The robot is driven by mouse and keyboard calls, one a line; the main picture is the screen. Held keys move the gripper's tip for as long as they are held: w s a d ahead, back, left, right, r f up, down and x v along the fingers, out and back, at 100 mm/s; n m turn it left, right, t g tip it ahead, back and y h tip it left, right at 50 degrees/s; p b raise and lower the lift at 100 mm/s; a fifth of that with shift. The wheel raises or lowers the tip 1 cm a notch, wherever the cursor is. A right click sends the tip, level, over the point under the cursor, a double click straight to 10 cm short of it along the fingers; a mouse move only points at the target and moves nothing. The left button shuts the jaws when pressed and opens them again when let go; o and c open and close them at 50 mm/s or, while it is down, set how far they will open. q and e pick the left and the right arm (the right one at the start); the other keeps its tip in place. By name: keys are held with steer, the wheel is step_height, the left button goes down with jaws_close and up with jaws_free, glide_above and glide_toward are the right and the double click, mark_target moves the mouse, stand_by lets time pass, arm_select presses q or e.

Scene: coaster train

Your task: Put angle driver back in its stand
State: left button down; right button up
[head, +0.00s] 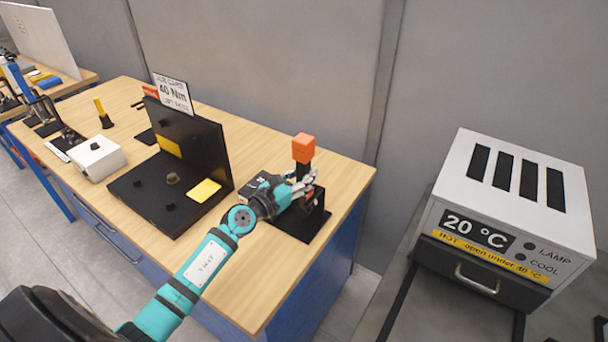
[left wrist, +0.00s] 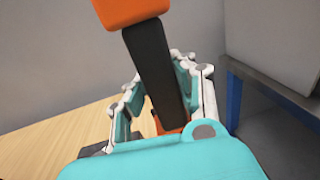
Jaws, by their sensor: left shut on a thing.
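The angle driver (head: 303,149) has an orange block-shaped top and a black body, and stands roughly upright near the right end of the bench. My left gripper (head: 305,186) is shut around its black body, below the orange top. In the left wrist view the black body (left wrist: 154,75) runs between the fingers (left wrist: 160,95), with the orange top above. A black stand base (head: 292,226) lies on the bench under the gripper. The gripper hides the driver's lower end, so I cannot tell whether it is seated in the stand. My right gripper is not in view.
A black fixture (head: 150,205) with an upright plate and a 40 Nm card (head: 173,93) stands left of the gripper. A white box (head: 98,157) sits further left. A grey oven-like unit (head: 512,205) reading 20 °C stands right, beyond the bench edge.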

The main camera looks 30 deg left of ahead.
arm_select(q)
steer(key=shift+f+b, duration=0.55)
steer(key=shift+b, duration=0.2)
stand_by(0.6)
